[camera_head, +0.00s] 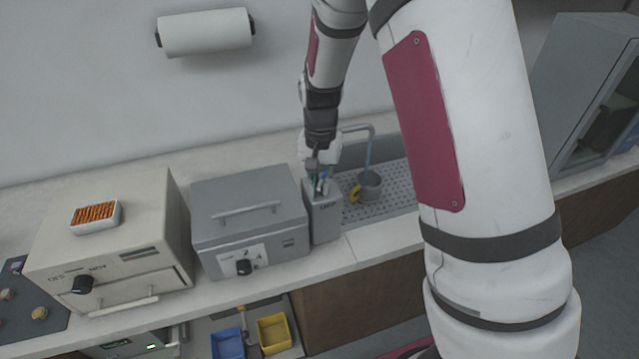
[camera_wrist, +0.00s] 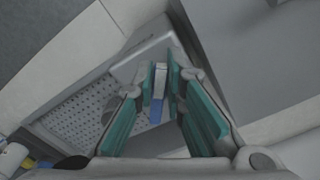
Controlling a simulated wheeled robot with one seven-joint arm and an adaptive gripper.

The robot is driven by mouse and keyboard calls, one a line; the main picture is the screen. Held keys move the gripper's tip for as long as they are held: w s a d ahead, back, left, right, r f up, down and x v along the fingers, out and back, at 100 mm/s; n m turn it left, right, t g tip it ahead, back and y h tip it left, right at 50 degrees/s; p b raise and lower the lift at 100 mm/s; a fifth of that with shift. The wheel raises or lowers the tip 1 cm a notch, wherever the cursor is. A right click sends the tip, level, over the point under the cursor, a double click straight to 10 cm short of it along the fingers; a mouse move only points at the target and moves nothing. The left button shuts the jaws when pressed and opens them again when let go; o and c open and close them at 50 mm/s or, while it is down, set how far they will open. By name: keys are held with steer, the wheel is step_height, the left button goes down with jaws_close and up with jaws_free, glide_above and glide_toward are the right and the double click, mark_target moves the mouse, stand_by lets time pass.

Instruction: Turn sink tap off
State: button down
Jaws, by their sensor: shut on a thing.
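The sink tap (camera_head: 357,128) has a thin grey spout bent over the sink (camera_head: 398,182). A blue stream of water (camera_head: 368,152) falls from it toward a grey mug (camera_head: 371,187) with a yellow handle, standing in the perforated basin. My gripper (camera_head: 321,180) is beside the tap, left of the stream, above a grey box. In the wrist view, its teal-padded fingers (camera_wrist: 160,92) are on either side of a narrow grey-and-blue piece, seemingly the tap handle (camera_wrist: 161,78). The fingers hide much of it. The perforated basin (camera_wrist: 75,115) also shows there.
The grey box (camera_head: 322,218) stands at the left edge of the sink, close under my gripper. A grey lidded machine (camera_head: 247,215) and a beige machine (camera_head: 112,245) stand further left. A grey glass-fronted cabinet (camera_head: 585,85) is at the right. A paper roll (camera_head: 204,33) hangs on the wall.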

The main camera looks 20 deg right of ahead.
steer(key=shift+s+d+n, duration=0.15)
steer(key=shift+d+n, duration=0.1)
steer(key=shift+n, duration=0.6)
steer(key=shift+s+d+n, duration=0.1)
steer(key=shift+d+n, duration=0.1)
steer(key=shift+n, duration=0.6)
steer(key=shift+s+d+n, duration=0.15)
steer(key=shift+d+n, duration=0.1)
steer(key=shift+n, duration=0.6)
stand_by(3.7)
steer(key=c, duration=1.6)
jaws_free()
steer(key=shift+w+a, duration=0.1)
steer(key=shift+a+r, duration=0.1)
steer(key=shift+r, duration=0.2)
step_height(320, 180, up, 11)
steer(key=shift+r, duration=0.2)
